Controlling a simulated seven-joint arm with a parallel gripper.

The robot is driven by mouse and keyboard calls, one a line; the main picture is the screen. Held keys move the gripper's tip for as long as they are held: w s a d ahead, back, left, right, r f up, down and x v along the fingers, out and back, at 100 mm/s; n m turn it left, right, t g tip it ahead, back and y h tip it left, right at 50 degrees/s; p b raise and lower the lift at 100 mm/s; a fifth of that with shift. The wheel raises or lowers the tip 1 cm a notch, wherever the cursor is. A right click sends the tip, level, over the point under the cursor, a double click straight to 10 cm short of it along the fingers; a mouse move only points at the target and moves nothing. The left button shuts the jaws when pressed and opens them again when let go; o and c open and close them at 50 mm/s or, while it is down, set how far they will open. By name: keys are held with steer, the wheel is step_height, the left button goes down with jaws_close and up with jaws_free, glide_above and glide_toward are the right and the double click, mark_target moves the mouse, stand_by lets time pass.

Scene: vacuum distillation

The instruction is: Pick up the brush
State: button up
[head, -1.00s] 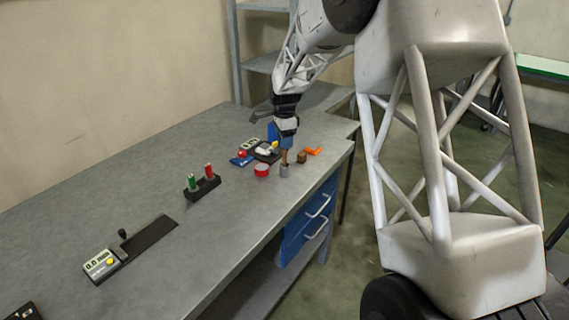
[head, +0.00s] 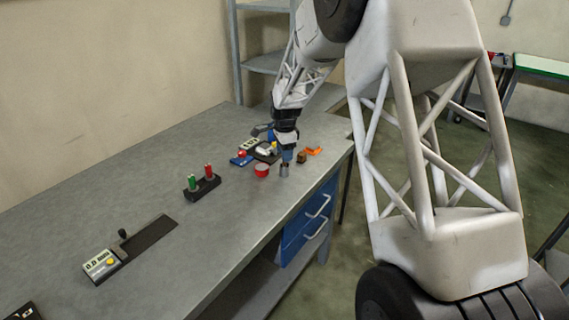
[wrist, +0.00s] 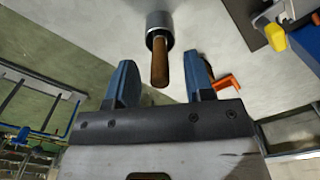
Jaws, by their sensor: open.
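The brush shows in the wrist view as a brown wooden handle (wrist: 160,64) whose far end meets a grey cylinder (wrist: 160,22). I cannot tell whether this cylinder is a holder or part of the brush. In the head view the grey cylinder (head: 284,170) stands upright near the table's right edge, and the handle is hidden by my gripper. My gripper (wrist: 160,60) is open, with one blue finger on each side of the handle in the picture. Gaps show on both sides, so it does not hold it. In the head view my gripper (head: 286,156) is right above the cylinder.
A red round container (head: 262,171) stands just left of the cylinder. A brown block (head: 302,158) and an orange piece (head: 314,151) lie to its right.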

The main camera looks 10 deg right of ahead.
steer(key=shift+f, duration=1.15)
jaws_close()
